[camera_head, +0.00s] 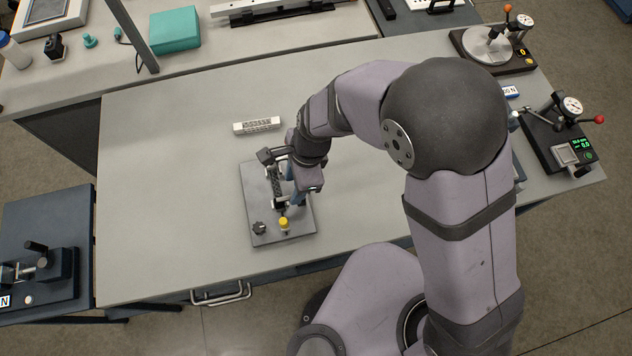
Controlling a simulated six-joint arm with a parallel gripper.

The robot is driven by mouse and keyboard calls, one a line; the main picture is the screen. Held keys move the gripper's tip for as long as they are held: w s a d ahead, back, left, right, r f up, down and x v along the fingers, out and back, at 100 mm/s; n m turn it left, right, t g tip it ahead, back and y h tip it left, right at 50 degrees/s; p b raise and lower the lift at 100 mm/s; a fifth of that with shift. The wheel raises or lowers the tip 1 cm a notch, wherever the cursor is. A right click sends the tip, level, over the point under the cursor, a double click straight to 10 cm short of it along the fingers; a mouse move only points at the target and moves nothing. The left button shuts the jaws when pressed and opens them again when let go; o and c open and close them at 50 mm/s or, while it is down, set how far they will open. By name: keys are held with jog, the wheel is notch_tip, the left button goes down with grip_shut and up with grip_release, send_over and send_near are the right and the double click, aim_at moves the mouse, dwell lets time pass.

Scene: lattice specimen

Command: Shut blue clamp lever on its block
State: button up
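A dark fixture plate (256,205) lies on the grey bench under the end of my arm. It carries a dark block and clamp parts (277,183), a black knob (260,228) and a yellow-capped post (284,223). My gripper (297,198) points down over the right half of the plate, just behind the yellow cap. A small blue part shows at the gripper's lower end. I cannot tell whether it is the clamp lever or part of the gripper. My wrist hides much of the clamp, so the lever's position and the finger opening are unclear.
A pale lattice specimen (257,126) lies behind the plate. Dial gauge stands (493,48) and (560,135) are at the right. A teal box (174,30) is on the back bench. The bench (160,200) left of the plate is clear.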

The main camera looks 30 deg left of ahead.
jog(key=shift+r, duration=0.1)
jog(key=p+v, duration=0.2)
jog(key=shift+w+r, duration=0.1)
jog(key=shift+r, duration=0.25)
jog(key=shift+v, duration=1.35)
jog(key=shift+d, duration=0.1)
